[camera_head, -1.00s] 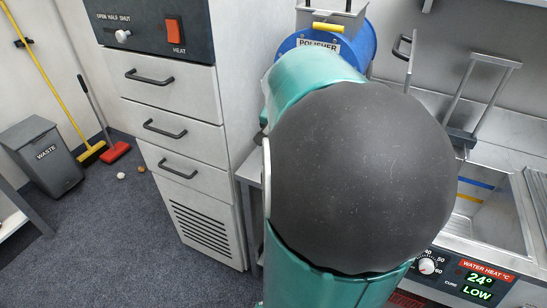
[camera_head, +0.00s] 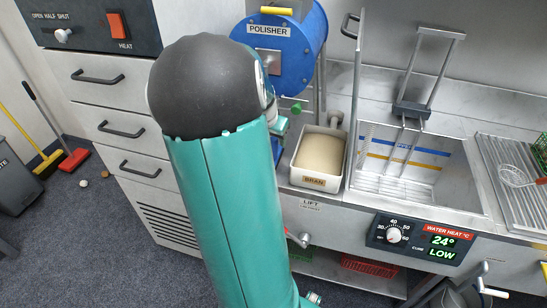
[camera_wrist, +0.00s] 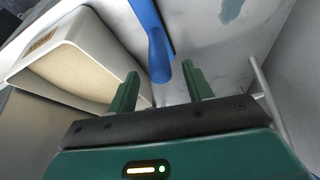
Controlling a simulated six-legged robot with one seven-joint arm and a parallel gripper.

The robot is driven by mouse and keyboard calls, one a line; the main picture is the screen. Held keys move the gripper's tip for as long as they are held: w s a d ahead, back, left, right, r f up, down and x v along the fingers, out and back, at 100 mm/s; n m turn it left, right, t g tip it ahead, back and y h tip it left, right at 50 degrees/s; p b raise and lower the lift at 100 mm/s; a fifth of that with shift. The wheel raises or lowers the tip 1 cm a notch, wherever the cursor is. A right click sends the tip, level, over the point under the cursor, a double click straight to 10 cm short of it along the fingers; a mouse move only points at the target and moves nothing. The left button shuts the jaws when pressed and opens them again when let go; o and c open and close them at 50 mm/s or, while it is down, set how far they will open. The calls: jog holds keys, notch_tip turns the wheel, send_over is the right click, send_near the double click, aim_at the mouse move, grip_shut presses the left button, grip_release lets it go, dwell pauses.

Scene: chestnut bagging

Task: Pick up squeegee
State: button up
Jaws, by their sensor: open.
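The squeegee shows in the wrist view as a long blue handle (camera_wrist: 151,35) running down from the top edge. Its rounded lower end is in line with the space between my gripper's fingers. My gripper (camera_wrist: 160,72) is open, with one green finger on each side of that end. I cannot tell whether the handle is between the fingers or just beyond them. The rest of the squeegee is out of the wrist view, and I cannot make it out in the head view, where my own arm covers the area by the polisher.
A white BRAN tub (camera_head: 314,181) stands on the counter, close to my gripper; it also shows in the wrist view (camera_wrist: 92,40). A blue polisher (camera_head: 301,49) is behind it. A steel basin (camera_head: 460,190) lies right of the tub, above a heat panel (camera_head: 412,237).

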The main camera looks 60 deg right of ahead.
jog(key=x, duration=0.4)
jog(key=shift+f, duration=0.25)
grip_shut()
jog(key=shift+r, duration=0.15)
jog(key=shift+r, duration=0.55)
jog(key=s+a+r, duration=0.6)
jog(key=a+r, duration=0.5)
jog(key=a, duration=0.1)
jog(key=shift+a+r, duration=0.25)
jog(key=shift+r, duration=0.1)
